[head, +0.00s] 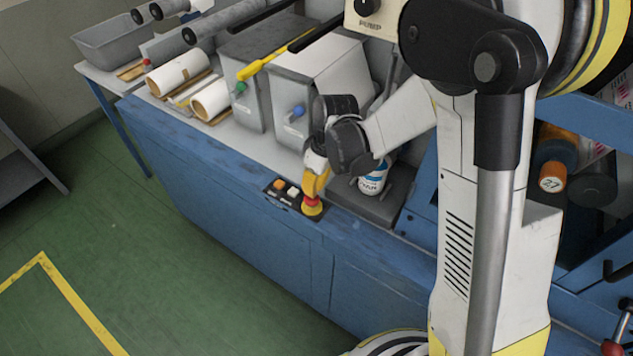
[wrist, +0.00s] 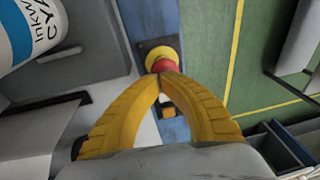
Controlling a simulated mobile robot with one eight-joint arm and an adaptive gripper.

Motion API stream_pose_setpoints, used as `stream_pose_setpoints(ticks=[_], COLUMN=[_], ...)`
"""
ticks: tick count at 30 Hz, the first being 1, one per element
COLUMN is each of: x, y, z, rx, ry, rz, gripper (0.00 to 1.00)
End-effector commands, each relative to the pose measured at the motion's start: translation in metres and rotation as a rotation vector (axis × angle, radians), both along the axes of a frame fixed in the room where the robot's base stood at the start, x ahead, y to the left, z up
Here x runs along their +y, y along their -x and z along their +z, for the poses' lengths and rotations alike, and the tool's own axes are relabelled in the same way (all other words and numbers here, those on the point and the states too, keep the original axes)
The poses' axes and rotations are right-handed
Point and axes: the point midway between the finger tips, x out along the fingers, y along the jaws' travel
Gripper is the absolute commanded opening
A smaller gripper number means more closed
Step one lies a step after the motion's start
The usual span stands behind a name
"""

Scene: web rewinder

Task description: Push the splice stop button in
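The splice stop button is a red mushroom head on a yellow base (head: 312,206), at the right end of a small dark button panel on the blue bench's front edge. In the wrist view the red button (wrist: 161,64) lies just beyond my fingertips. My gripper (head: 314,196) points down over it, its yellow fingers closed together with nothing visible between them. In the wrist view the fingertips (wrist: 160,78) meet at the button's near edge and overlap it in the picture. I cannot tell whether they touch it. The button's near side is partly hidden by the fingertips.
An orange button (head: 279,185) and a white button (head: 293,192) sit left on the same panel. A white ink can (head: 373,182) stands close to the right of my gripper. Grey cabinets (head: 262,75) stand behind. The green floor (head: 150,260) in front is clear.

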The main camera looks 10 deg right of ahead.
Motion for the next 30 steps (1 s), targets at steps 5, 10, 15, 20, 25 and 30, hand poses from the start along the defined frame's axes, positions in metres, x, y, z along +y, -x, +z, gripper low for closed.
stream_pose_setpoints(ticks=[5,10,15,20,25,30], x=[0.001,0.001,0.001,0.002,0.002,0.002], y=[0.0,0.0,0.0,-0.001,-0.001,0.0], z=[-0.006,-0.005,-0.01,-0.029,-0.029,-0.029], rx=[0.0,0.0,0.0,0.0,0.001,0.001], ry=[0.0,0.0,0.0,0.0,0.001,0.001], rz=[0.0,0.0,0.0,0.0,0.0,0.0], gripper=[0.0,0.0,0.0,0.0,0.0,0.0])
